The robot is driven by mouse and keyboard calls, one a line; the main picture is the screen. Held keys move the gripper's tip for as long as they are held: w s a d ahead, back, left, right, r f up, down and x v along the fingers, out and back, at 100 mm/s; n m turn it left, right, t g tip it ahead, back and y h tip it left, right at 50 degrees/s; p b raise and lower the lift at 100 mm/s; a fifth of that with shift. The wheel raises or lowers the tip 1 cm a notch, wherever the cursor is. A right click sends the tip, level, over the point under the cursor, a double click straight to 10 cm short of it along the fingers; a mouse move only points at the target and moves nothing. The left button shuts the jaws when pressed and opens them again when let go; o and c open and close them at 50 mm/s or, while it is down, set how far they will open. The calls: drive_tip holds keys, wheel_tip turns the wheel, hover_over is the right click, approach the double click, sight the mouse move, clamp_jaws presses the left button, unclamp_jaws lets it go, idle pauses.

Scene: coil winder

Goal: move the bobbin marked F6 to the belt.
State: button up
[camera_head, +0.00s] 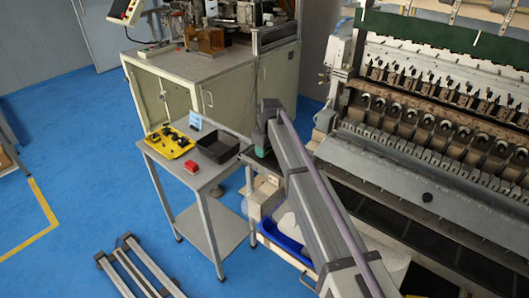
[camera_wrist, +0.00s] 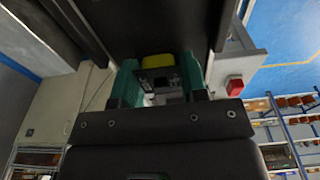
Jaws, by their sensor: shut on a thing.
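My gripper shows in the wrist view (camera_wrist: 158,88), with a teal finger on each side. It is shut on a small dark part (camera_wrist: 160,80) with a greyish face, partly hidden by the fingers and gripper body. I cannot read any mark on it, so I cannot tell whether it is bobbin F6. In the head view, my arm reaches up from the lower right and ends beside the small grey table; the held part is not clear there. A long dark strip (camera_head: 405,213), possibly the belt, runs along the winder's front.
A blue bin (camera_head: 284,240) sits low beside my arm. The winder (camera_head: 440,160) fills the right. Blue floor is open at left.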

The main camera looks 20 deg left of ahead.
drive_tip(key=shift+f, duration=0.2)
drive_tip(key=o, duration=1)
drive_tip(key=shift+r, duration=0.1)
